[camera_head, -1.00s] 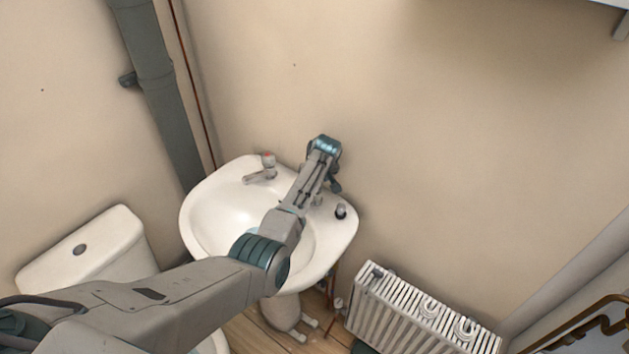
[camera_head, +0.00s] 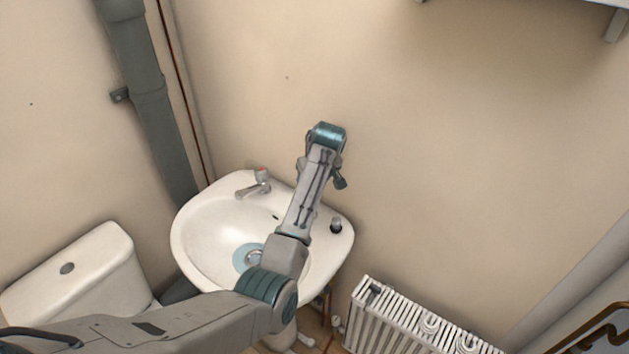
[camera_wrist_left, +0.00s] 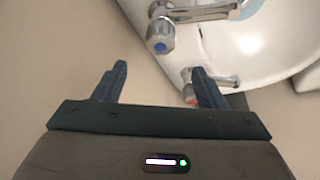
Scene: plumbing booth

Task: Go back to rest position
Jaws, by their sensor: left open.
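My left arm reaches in from the lower left in the head view, across the white washbasin (camera_head: 200,232). Its gripper end (camera_head: 338,182) is beyond the basin's right side, near the wall, and mostly hidden by the wrist. In the left wrist view, the left gripper (camera_wrist_left: 160,80) has its two dark fingers spread, with nothing between them. A chrome tap with a blue cap (camera_wrist_left: 160,38) is just beyond the gap between the fingers. A second tap with a red mark (camera_wrist_left: 224,81) is partly behind the right finger. My right gripper is not in view.
The red-marked tap (camera_head: 258,182) stands on the basin's back left. A toilet cistern (camera_head: 75,272) is at lower left, a grey pipe (camera_head: 150,110) runs down the left wall, and a white radiator (camera_head: 410,318) stands at lower right.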

